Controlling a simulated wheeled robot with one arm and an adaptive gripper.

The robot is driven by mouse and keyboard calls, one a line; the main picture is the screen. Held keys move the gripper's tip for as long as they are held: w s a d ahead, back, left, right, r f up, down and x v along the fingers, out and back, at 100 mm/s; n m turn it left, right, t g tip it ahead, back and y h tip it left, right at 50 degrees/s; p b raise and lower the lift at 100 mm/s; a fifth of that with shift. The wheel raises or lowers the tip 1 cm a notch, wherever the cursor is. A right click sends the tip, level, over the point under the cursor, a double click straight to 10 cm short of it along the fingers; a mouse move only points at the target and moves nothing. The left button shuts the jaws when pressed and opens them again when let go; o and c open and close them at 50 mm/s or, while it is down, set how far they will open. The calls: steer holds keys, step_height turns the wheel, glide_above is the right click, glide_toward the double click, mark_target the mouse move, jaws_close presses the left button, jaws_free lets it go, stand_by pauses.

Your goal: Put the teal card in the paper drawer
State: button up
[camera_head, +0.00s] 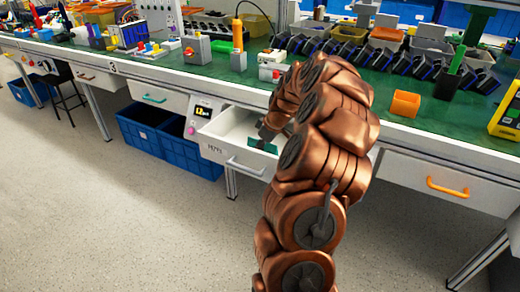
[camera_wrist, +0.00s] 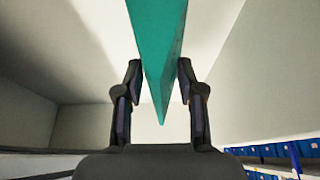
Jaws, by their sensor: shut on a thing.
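The teal card (camera_head: 262,146) is at the open paper drawer (camera_head: 222,150), a white drawer pulled out from under the green bench top, with dark lettering on its front. My gripper (camera_head: 266,134) is over the drawer's inside and partly hidden by my arm. In the wrist view my gripper (camera_wrist: 160,95) has its two fingers on either side of the teal card (camera_wrist: 157,40), shut on it. Pale surfaces, apparently the drawer's walls, surround the card there. I cannot tell whether the card touches the drawer's bottom.
A drawer with an orange handle (camera_head: 447,187) is closed at right, and one with a teal handle (camera_head: 154,99) is closed at left. Blue crates (camera_head: 170,140) stand beneath the bench. An orange box (camera_head: 405,104) and several tools crowd the bench top.

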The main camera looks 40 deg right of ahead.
steer(key=shift+f, duration=0.1)
steer(key=o, duration=0.8)
steer(key=shift+o, duration=0.2)
steer(key=p+v, duration=0.1)
steer(key=v, duration=1.1)
steer(key=s+a+r+g, duration=0.1)
steer(key=s+a+g, duration=0.1)
steer(key=a, duration=1.2)
steer(key=s+a+g, duration=0.2)
steer(key=s+a, duration=0.1)
steer(key=a, duration=1.1)
steer(key=s+a+f+m+g, duration=0.1)
steer(key=s+a, duration=0.2)
steer(key=s, duration=0.4)
steer(key=s+a+f+m+g+h, duration=0.1)
steer(key=s+a+f, duration=0.1)
steer(key=s, duration=0.5)
steer(key=s+a+f+m+g, duration=0.1)
steer(key=s+a, duration=0.4)
steer(key=s, duration=0.2)
steer(key=shift+s+f+g, duration=0.2)
steer(key=shift+s+g, duration=0.1)
steer(key=shift+s, duration=0.05)
